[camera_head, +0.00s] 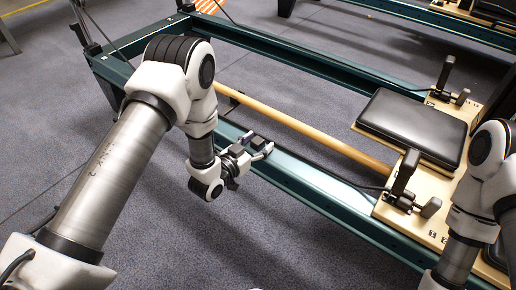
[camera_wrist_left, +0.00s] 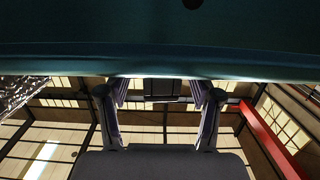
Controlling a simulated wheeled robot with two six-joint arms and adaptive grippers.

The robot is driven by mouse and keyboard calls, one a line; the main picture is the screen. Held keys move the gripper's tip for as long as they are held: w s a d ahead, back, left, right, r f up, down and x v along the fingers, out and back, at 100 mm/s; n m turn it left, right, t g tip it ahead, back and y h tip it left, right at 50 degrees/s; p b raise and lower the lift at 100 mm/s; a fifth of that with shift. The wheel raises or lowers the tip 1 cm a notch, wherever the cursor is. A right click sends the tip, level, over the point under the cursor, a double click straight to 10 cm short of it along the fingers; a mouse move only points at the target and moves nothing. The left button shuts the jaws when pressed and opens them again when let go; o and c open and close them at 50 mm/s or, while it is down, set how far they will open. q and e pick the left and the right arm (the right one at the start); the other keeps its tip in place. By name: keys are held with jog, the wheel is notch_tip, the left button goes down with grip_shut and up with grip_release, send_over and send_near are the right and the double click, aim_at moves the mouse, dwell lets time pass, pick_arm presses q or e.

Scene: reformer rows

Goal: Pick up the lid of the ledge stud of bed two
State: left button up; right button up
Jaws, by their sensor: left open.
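My left gripper (camera_head: 260,147) is open at the near teal rail (camera_head: 300,178) of the reformer frame. In the left wrist view its two fingers (camera_wrist_left: 160,96) stand apart below the teal rail (camera_wrist_left: 160,50), which crosses the top. A small dark block (camera_wrist_left: 162,88) shows between the fingertips there; I cannot tell whether it is the stud's lid or something behind. No lid or ledge stud can be made out clearly in the head view, where the gripper covers that part of the rail. My right arm is at the right edge, its gripper out of view.
A wooden bar (camera_head: 305,130) runs inside the frame. A carriage with a black pad (camera_head: 413,127) and dark shoulder blocks (camera_head: 405,172) stands at the right. Another reformer frame (camera_head: 420,15) is at the back right. Grey carpet (camera_head: 225,250) in front is clear.

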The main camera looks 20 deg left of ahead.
pick_arm(q)
jog(key=c, duration=1.1)
jog(key=shift+r, duration=0.1)
